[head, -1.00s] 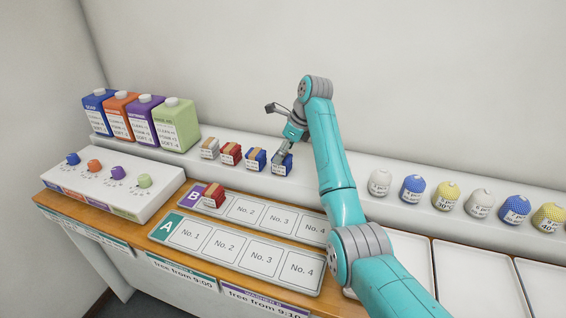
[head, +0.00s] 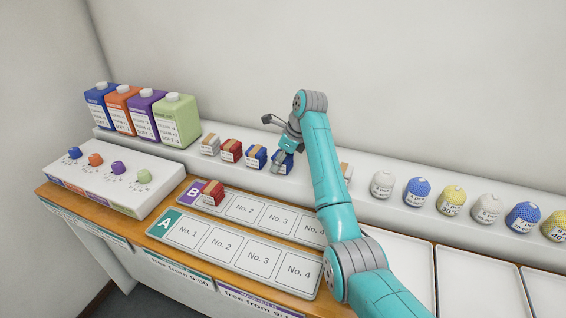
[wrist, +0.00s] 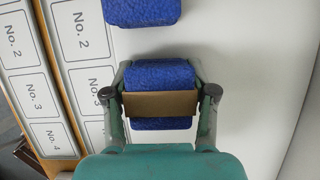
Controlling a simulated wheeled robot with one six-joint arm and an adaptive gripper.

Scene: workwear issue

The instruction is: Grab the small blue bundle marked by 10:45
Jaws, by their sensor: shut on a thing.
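A small blue bundle with a brown band (wrist: 160,75) is between the two fingers of my gripper (wrist: 160,97) in the wrist view. The fingers are shut on its two sides. In the head view the same blue bundle (head: 284,165) is on or just above the white ledge, partly hidden by my gripper (head: 282,158); I cannot tell whether it touches the ledge. Its label is too small to read. Another blue bundle (head: 256,157) stands just left of it and also shows at the top of the wrist view (wrist: 142,11).
A red bundle (head: 231,151) and a whitish bundle (head: 209,144) stand further left on the ledge. Another whitish bundle (head: 346,171) shows behind my arm. A red bundle (head: 213,194) lies on the B board. The A board (head: 228,270) is empty. Several round bags stand right.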

